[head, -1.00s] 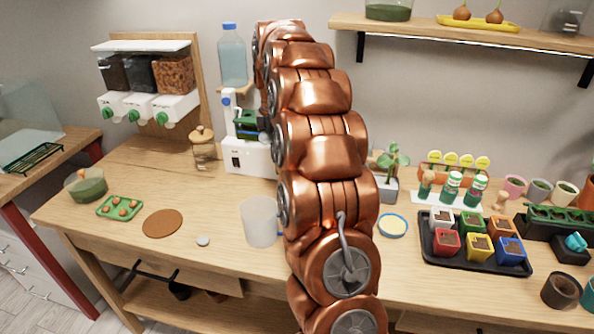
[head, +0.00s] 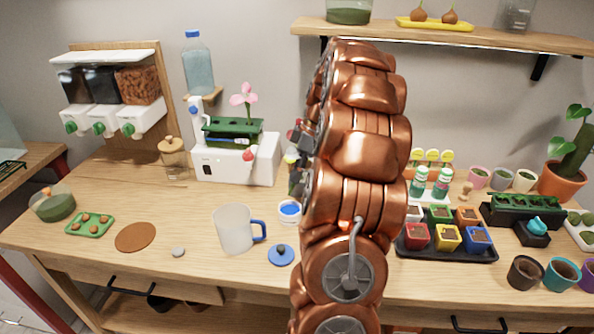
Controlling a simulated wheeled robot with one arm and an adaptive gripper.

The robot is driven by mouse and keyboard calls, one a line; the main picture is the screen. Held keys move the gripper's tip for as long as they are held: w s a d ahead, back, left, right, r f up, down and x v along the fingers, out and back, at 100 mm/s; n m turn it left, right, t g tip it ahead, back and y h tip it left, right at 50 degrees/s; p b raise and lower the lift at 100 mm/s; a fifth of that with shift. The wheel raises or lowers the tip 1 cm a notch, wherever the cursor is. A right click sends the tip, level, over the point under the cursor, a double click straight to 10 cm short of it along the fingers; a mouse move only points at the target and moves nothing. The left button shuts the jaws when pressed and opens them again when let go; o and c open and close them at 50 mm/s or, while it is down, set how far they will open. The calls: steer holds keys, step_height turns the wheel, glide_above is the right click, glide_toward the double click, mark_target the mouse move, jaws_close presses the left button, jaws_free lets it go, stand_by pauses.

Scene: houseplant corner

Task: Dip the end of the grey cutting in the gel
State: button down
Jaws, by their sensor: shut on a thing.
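An open white jar (head: 289,211) with blue contents, likely the gel, stands on the bench just left of my arm. A blue lid with a dark knob (head: 281,255) lies in front of it. My copper arm rises through the middle of the head view and hides the bench behind it. My gripper cannot be made out; it seems hidden behind the arm. I cannot make out the grey cutting. Dark, partly hidden items (head: 294,170) show behind the jar at the arm's left edge; I cannot tell what they are.
A frosted mug (head: 235,229) stands left of the jar. A white machine (head: 236,164) with a green tray and pink flower is behind. A black tray (head: 446,254) of coloured pots is right of my arm.

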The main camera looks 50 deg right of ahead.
steer(key=shift+f+p, duration=0.5)
steer(key=shift+f, duration=2.35)
steer(key=shift+f+b, duration=0.55)
steer(key=shift+f, duration=0.1)
steer(key=shift+f+b, duration=0.1)
steer(key=shift+b, duration=0.45)
stand_by(1.3)
stand_by(0.6)
steer(key=shift+r, duration=3.6)
